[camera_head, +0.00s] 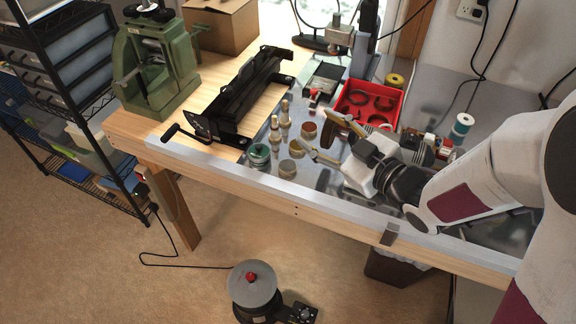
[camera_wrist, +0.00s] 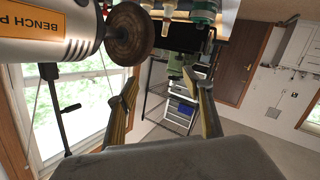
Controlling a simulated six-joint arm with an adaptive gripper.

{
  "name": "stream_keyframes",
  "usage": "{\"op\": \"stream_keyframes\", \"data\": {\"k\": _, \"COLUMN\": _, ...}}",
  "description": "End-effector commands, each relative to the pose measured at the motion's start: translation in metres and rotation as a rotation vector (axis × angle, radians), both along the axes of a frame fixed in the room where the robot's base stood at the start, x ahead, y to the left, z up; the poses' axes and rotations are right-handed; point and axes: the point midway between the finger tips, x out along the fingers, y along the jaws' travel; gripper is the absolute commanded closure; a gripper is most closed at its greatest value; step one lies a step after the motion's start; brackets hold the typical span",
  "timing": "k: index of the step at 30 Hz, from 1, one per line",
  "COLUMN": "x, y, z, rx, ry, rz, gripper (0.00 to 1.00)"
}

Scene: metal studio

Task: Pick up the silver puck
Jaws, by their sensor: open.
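My gripper (camera_head: 318,133) is open above the right part of the bench, its two brass-coloured fingers spread and pointing left. No object shows between the fingers. In the wrist view, its fingers (camera_wrist: 163,82) stand apart, with the room beyond them. A low, pale metallic round piece (camera_head: 288,168) lies near the bench's front edge, left of and below the fingers; it may be the silver puck, but its colour is hard to tell. Two brassy round pieces, one nearer (camera_head: 297,148) and one farther (camera_head: 308,131), sit close to the fingertips. I cannot make out a puck in the wrist view.
A green-sided round tin (camera_head: 259,155) and small turned pegs (camera_head: 275,134) stand left of the gripper. A red tray (camera_head: 368,104) lies behind it. A black metal bender (camera_head: 235,95) and green press (camera_head: 157,65) fill the left. A bench polisher (camera_wrist: 45,30) is near my wrist.

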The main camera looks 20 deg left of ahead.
Motion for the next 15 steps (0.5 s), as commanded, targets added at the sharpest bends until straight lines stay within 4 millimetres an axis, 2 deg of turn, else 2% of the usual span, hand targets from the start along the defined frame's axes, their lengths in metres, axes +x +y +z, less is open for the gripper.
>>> {"op": "stream_keyframes", "data": {"k": 1, "x": -0.007, "y": 0.008, "z": -0.006, "rx": 0.019, "ry": 0.006, "rz": 0.035, "gripper": 0.49}}
{"op": "stream_keyframes", "data": {"k": 5, "x": -0.020, "y": 0.021, "z": -0.019, "rx": 0.064, "ry": 0.028, "rz": 0.097, "gripper": 0.49}}
{"op": "stream_keyframes", "data": {"k": 15, "x": -0.041, "y": 0.030, "z": -0.072, "rx": 0.128, "ry": 0.156, "rz": 0.159, "gripper": 0.49}}
